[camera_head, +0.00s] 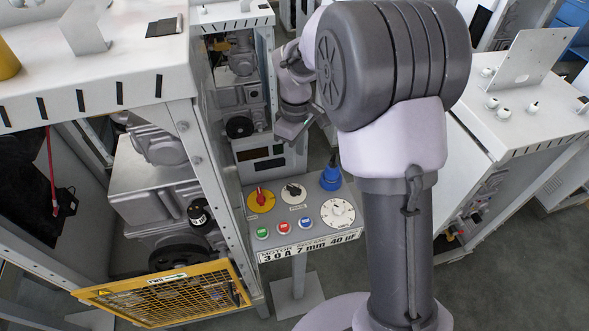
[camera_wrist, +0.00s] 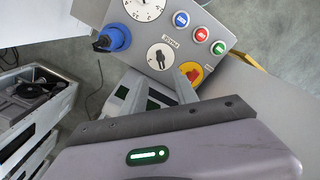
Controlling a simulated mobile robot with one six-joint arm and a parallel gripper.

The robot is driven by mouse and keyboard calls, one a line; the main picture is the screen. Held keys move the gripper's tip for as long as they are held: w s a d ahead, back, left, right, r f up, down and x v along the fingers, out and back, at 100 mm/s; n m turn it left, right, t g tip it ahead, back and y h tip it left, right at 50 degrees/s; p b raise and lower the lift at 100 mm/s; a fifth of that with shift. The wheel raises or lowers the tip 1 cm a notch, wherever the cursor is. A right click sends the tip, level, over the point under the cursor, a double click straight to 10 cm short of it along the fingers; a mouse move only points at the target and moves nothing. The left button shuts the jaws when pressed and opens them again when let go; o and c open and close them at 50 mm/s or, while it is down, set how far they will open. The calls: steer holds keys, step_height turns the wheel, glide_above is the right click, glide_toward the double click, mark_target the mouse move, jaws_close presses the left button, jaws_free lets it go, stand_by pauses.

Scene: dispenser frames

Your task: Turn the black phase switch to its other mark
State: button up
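The black phase switch (camera_head: 293,190) is a dark knob on a round white plate on the sloped grey control panel (camera_head: 340,238). In the wrist view the black phase switch (camera_wrist: 160,58) sits just beyond my fingertips, with a small label beside its plate. The mark it points at is too small to read. My gripper (camera_head: 296,124) is above and behind the panel in the head view, apart from the switch. In the wrist view my gripper (camera_wrist: 155,76) appears open and empty, with a finger on each side of a gap.
A red knob on a yellow plate (camera_head: 261,199), a white dial (camera_head: 337,212) and a blue plug (camera_head: 330,178) flank the switch. Green, red and blue buttons (camera_head: 284,227) line the panel's front. A frame post (camera_head: 205,170) and yellow mesh guard (camera_head: 165,297) stand left.

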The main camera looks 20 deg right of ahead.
mark_target(295, 188)
step_height(295, 188, down, 14)
steer(key=shift+f+b, duration=0.15)
steer(key=shift+b, duration=0.95)
jaws_close()
